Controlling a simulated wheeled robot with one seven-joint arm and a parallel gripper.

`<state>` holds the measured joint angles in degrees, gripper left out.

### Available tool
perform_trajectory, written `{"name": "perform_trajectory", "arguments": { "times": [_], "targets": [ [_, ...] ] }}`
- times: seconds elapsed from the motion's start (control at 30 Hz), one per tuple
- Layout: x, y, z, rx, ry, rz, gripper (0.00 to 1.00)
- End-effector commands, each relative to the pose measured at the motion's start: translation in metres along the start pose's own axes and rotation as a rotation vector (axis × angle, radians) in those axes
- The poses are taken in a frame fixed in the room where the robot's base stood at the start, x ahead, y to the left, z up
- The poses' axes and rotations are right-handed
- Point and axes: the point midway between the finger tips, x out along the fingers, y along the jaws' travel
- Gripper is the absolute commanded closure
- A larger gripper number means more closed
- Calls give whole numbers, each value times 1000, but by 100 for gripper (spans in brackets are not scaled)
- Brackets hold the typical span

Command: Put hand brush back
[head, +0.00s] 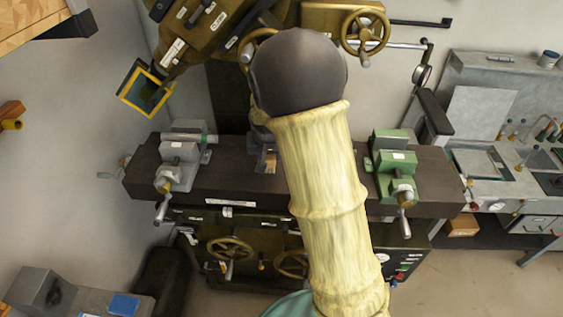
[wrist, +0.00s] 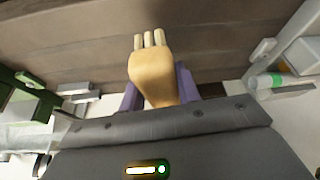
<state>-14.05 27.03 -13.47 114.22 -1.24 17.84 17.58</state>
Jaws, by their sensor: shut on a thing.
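The hand brush (wrist: 152,78) is a tan wooden piece with pale bristle tufts at its end. In the wrist view it sits between the two purple fingers of my gripper (wrist: 158,92), which is shut on it. The brush's rear part is hidden by my gripper body. In the head view, the brush (head: 270,162) shows as a small tan patch just left of my arm, over the dark machine table (head: 232,181). My arm hides much of my gripper (head: 262,150) there. I cannot tell whether the brush touches the table.
A grey vise (head: 180,160) stands on the table's left part and a green vise (head: 394,165) on its right. A yellow-framed panel (head: 145,90) and handwheels (head: 365,30) are above. A grey workbench (head: 500,150) is at the right. Table space left of my gripper is clear.

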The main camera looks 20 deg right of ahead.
Motion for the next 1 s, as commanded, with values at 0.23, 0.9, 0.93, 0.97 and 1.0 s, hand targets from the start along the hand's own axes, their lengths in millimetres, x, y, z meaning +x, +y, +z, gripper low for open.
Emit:
{"name": "perform_trajectory", "arguments": {
  "times": [0.23, 0.9, 0.93, 0.97, 1.0],
  "targets": [
    [9, -99, -16, -254, 8, -103, 89],
    [-16, -178, -15, -475, 4, -202, 89],
    [-16, -177, -16, -474, 4, -201, 89],
    [-16, -176, -16, -473, 4, -200, 89],
    [-16, -175, -17, -471, 4, -199, 89]
  ]
}}
